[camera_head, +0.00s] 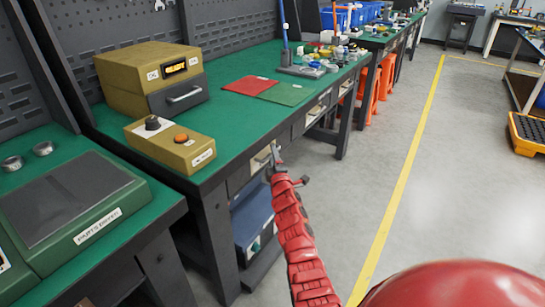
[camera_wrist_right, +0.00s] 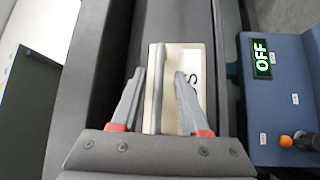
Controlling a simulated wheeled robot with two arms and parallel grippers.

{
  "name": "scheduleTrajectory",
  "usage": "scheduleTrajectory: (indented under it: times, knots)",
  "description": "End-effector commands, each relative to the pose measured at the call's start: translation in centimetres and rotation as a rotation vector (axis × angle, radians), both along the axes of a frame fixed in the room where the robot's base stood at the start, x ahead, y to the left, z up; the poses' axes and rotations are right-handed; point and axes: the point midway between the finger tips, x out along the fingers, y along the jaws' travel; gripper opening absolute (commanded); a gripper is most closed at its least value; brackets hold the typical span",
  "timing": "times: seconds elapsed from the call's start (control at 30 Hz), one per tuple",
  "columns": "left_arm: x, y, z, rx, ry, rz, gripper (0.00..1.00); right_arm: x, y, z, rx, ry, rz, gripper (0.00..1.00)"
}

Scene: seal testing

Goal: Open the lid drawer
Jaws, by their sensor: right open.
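Several shallow drawers with pale handles sit under the green bench top. My right gripper (camera_head: 276,166) is at the nearest drawer (camera_head: 262,160), below the bench edge. My left gripper is not in view.
On the bench (camera_head: 225,130) stand a yellow machine (camera_head: 150,75) with a grey drawer and a yellow control box (camera_head: 170,145). A blue device (camera_wrist_right: 285,100) reading "OFF" is beside the drawer in the wrist view. The aisle floor (camera_head: 350,190) is clear.

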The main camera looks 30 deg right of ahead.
Motion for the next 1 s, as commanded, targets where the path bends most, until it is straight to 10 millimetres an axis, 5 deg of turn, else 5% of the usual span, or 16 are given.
scheduleTrajectory:
  times: [0.27, 0.53, 1.0]
  knots:
    - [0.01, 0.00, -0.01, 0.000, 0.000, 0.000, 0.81, 0.10, -0.04, 0.10, 0.000, -0.001, 0.000, 0.45]
    - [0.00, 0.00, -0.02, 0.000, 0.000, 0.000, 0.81, 0.09, -0.04, 0.11, 0.000, -0.001, 0.000, 0.00]
    - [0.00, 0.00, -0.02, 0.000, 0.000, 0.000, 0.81, 0.09, -0.03, 0.08, -0.001, -0.001, 0.001, 0.00]
